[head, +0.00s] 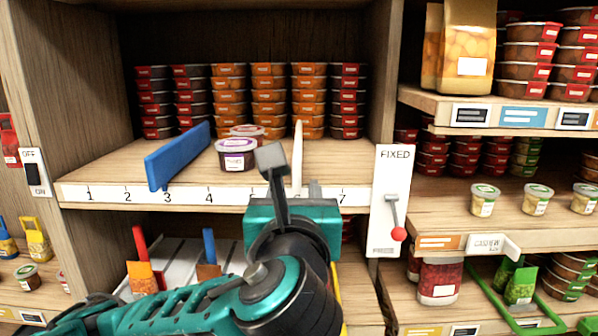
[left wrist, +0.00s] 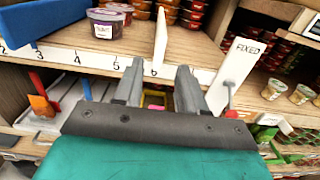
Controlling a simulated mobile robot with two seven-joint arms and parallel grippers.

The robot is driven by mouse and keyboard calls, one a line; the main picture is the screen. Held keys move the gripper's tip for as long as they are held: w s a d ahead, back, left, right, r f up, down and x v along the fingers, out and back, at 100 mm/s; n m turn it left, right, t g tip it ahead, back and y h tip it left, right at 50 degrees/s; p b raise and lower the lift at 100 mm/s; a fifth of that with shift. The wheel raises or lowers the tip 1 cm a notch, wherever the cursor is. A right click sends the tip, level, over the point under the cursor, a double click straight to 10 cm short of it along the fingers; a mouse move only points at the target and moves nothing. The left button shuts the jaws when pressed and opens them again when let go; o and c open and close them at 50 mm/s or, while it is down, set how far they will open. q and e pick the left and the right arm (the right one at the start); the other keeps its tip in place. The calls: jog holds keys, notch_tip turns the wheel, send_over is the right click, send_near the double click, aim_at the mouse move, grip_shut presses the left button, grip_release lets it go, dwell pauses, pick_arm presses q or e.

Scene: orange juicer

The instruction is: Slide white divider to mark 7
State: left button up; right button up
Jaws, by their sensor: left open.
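The white divider (head: 298,158) stands upright on the middle shelf, seen nearly edge-on; it also shows in the left wrist view (left wrist: 161,40), its front end just above the 6. The numbered strip (head: 240,196) runs along the shelf's front edge. Mark 7 (head: 343,197) lies to the right of the divider, with bare shelf between. My left gripper (left wrist: 158,76) is open and empty in front of the shelf edge, its fingers on either side of the divider's line in the wrist view, with no contact visible. In the head view the gripper hides mark 5 and part of 6.
A blue divider (head: 177,155) stands slanted near mark 3. Purple-lidded jars (head: 237,155) stand between the dividers. Stacked tubs (head: 270,95) fill the back. A FIXED panel (head: 390,200) with a red-knobbed lever borders the shelf's right end.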

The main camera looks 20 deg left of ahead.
aim_at(297, 174)
pick_arm(q)
jog(key=x, duration=0.9)
jog(key=shift+f, duration=0.1)
jog(key=shift+c, duration=0.4)
grip_shut()
